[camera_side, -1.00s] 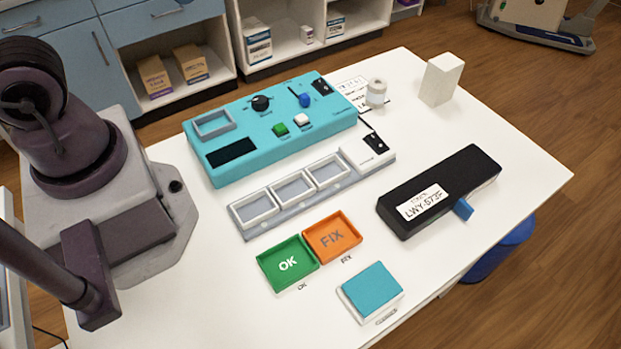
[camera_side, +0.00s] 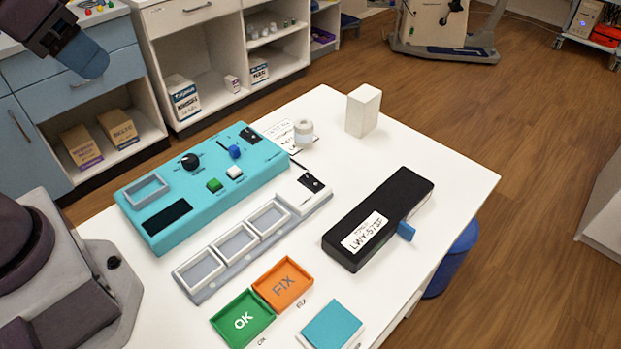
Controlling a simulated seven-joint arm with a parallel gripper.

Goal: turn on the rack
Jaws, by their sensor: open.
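The rack (camera_side: 206,287) is a grey strip with three white-framed empty slots, lying on the white table. At its right end is a white box (camera_side: 301,193) with a small black switch panel (camera_side: 312,182). The switch position is too small to tell. My gripper (camera_side: 82,57) is partly in view at the top left, dark with a blue-grey tip. It is high and well away from the rack, with nothing seen in it. Its fingers are not clearly separated in this view.
A teal console (camera_side: 140,205) with knob and buttons stands behind the rack. Green OK (camera_side: 243,318) and orange FIX (camera_side: 283,285) trays lie in front, beside a teal-topped pad (camera_side: 332,325). A black labelled case (camera_side: 410,190), white block (camera_side: 363,110) and small jar (camera_side: 304,133) stand to the right.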

